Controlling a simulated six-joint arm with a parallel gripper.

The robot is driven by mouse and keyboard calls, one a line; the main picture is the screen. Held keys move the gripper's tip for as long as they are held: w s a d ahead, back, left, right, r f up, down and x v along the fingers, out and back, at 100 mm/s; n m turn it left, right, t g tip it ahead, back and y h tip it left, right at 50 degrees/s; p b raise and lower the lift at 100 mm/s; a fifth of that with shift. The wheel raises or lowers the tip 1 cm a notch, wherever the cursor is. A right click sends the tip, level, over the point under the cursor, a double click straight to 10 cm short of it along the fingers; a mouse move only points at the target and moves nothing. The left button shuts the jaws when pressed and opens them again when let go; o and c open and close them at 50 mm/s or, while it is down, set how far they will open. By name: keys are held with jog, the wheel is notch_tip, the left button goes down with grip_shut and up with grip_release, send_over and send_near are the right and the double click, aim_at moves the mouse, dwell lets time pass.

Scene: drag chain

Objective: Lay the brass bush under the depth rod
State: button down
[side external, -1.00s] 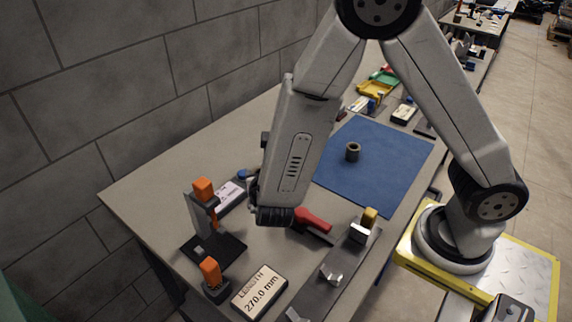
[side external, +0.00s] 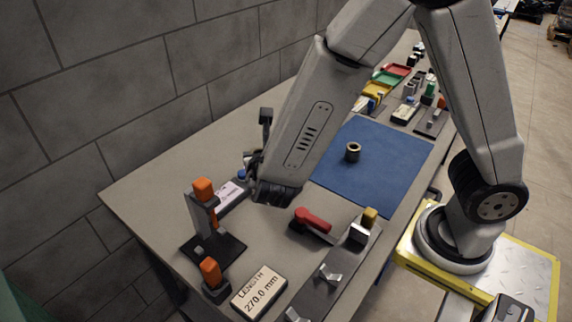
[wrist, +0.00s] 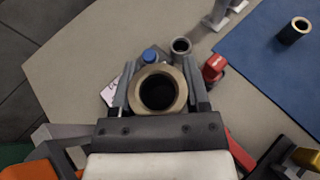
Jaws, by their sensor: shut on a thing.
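My gripper (wrist: 163,84) is shut on a brass bush (wrist: 138,90), a thick tan ring whose dark bore faces the wrist camera. In the side view my wrist hides the fingers and the held bush. The held bush appears above the bench. Just beyond it in the wrist view are a blue-capped part (wrist: 150,55) and a grey ring-shaped end (wrist: 181,44). The blue cap also shows in the side view (side external: 242,174), beside a printed card (side external: 230,194). I cannot tell which part is the depth rod.
A similar bush (side external: 353,153) stands on the blue mat (side external: 395,150). An orange-topped post (side external: 203,190) and a smaller orange-topped part (side external: 210,272) stand at the front left. A red handle (side external: 313,219), a metal rail (side external: 335,285) and a length card (side external: 259,292) are nearby.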

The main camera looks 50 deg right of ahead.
jog(key=s+d+f+m+g+h, duration=0.45)
jog(key=s+d+m+g, duration=0.4)
jog(key=m+g, duration=0.25)
jog(key=s+a+f+m+g+y, duration=0.1)
jog(key=s+a+m+g+y, duration=0.3)
jog(key=s+m+g+y, duration=0.45)
jog(key=a+r+m+g+y, duration=0.1)
jog(key=a+m+g+y, duration=0.1)
jog(key=a+m+y, duration=1.1)
jog(key=w+r+m+t+y, duration=0.4)
jog(key=w+m+t+y, duration=0.1)
jog(key=w+m+t, duration=0.7)
jog(key=shift+s+a+f+m+g, duration=0.1)
jog(key=shift+s+f+g, duration=0.2)
jog(key=shift+f, duration=1.2)
jog(key=shift+s+a+f+m+g, duration=0.15)
jog(key=shift+f+g, duration=0.25)
jog(key=shift+f, duration=1.05)
jog(key=shift+s+a+f+g, duration=0.1)
jog(key=shift+s+f+g, duration=0.2)
jog(key=shift+f, duration=1.2)
